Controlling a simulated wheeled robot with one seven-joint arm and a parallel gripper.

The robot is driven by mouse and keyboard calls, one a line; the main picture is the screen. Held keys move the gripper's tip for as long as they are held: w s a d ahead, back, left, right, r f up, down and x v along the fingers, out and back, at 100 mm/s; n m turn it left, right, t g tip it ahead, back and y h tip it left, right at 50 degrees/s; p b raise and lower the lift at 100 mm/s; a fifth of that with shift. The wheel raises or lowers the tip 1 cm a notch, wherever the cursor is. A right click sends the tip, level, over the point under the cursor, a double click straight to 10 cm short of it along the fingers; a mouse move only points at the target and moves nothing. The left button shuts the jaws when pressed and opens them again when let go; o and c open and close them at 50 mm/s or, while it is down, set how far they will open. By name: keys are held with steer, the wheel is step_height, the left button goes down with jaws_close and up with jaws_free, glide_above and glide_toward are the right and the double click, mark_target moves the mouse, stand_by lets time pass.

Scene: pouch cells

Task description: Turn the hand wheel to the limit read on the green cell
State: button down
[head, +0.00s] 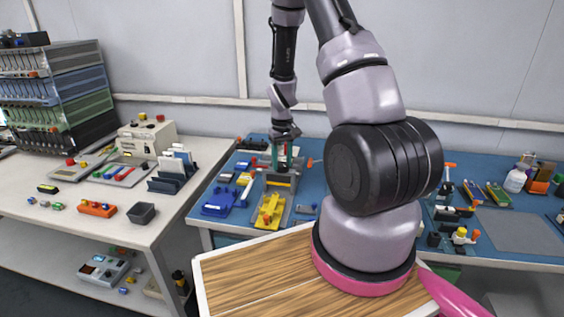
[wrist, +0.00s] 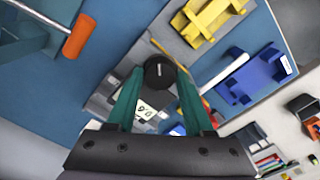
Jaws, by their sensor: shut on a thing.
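My gripper (wrist: 158,78) has its two teal fingers on either side of a black round knob with a short white mark, and is shut on it. This knob (wrist: 158,68) looks like the hand wheel. A white label with dark digits (wrist: 147,112) shows between the fingers; I cannot read it surely. In the head view my gripper (head: 281,162) points down at a grey fixture (head: 283,181) on the blue bench, and the knob is hidden there. I cannot pick out the green cell with certainty.
A yellow fixture (head: 268,211) and a blue fixture (head: 219,202) stand close to the grey one. An orange-ended handle (wrist: 79,37) sticks out at upper left in the wrist view. A white table (head: 190,150) at left carries trays, a dark bin (head: 142,213) and a beige machine (head: 146,137).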

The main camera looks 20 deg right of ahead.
mark_target(283, 164)
steer(key=m, duration=0.5)
steer(key=shift+m, duration=0.3)
steer(key=m, duration=0.5)
steer(key=shift+d+m, duration=0.1)
steer(key=shift+m, duration=0.2)
steer(key=m, duration=0.5)
steer(key=shift+s+m, duration=0.1)
steer(key=shift+m, duration=2.3)
steer(key=shift+c, duration=1.4)
jaws_free()
steer(key=shift+r, duration=0.15)
step_height(283, 164, up, 11)
steer(key=shift+f, duration=0.2)
